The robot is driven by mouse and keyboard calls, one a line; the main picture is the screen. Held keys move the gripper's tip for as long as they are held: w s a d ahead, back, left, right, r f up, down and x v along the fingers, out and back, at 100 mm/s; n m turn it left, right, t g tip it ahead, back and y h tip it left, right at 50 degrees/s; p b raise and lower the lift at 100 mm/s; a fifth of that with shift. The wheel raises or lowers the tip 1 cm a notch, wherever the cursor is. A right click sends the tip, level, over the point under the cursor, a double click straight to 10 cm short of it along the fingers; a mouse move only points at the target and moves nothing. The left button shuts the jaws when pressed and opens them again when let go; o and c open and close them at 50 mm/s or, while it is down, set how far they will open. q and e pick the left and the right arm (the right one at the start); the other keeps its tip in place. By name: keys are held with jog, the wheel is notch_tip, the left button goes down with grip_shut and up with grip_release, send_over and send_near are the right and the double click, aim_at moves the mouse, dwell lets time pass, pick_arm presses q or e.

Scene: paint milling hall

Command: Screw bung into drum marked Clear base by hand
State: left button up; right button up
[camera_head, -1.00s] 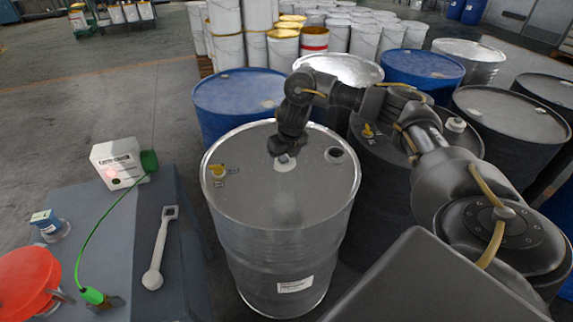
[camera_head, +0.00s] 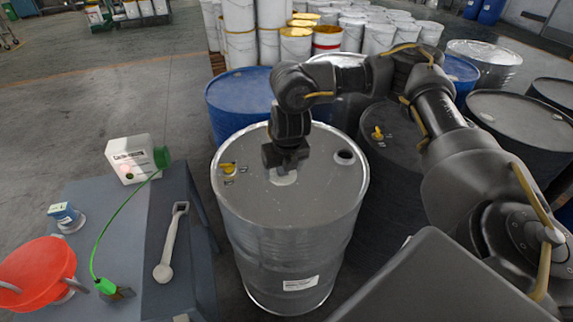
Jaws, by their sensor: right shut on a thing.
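The grey steel drum (camera_head: 262,222) stands upright in the middle, with a small white label (camera_head: 300,283) low on its side; I cannot read its text. Its lid has an open round hole (camera_head: 345,157) at the right and a yellow fitting (camera_head: 228,170) at the left. My right gripper (camera_head: 285,165) points down over the middle of the lid, left of the hole. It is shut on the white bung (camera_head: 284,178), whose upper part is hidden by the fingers. I cannot tell if the bung touches the lid. My left gripper is out of view.
A table at the lower left (camera_head: 190,268) holds a wrench-like tool (camera_head: 170,245), a white canister (camera_head: 132,158), a red funnel (camera_head: 38,275) and a green cable (camera_head: 117,222). Blue (camera_head: 235,100) and dark drums (camera_head: 395,150) crowd behind and right.

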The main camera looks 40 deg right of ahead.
jog(key=s+a+r+m+g, duration=0.2)
jog(key=a+m, duration=0.2)
jog(key=m, duration=0.7)
jog(key=s+a+r+m+g+b, duration=0.1)
jog(key=s+a+r+m+g, duration=0.1)
jog(key=m, duration=0.9)
jog(key=s+a+r+m+g, duration=0.2)
jog(key=a+m, duration=0.3)
jog(key=m, duration=0.5)
jog(key=shift+s+a+m+y, duration=0.4)
jog(key=shift+s, duration=0.3)
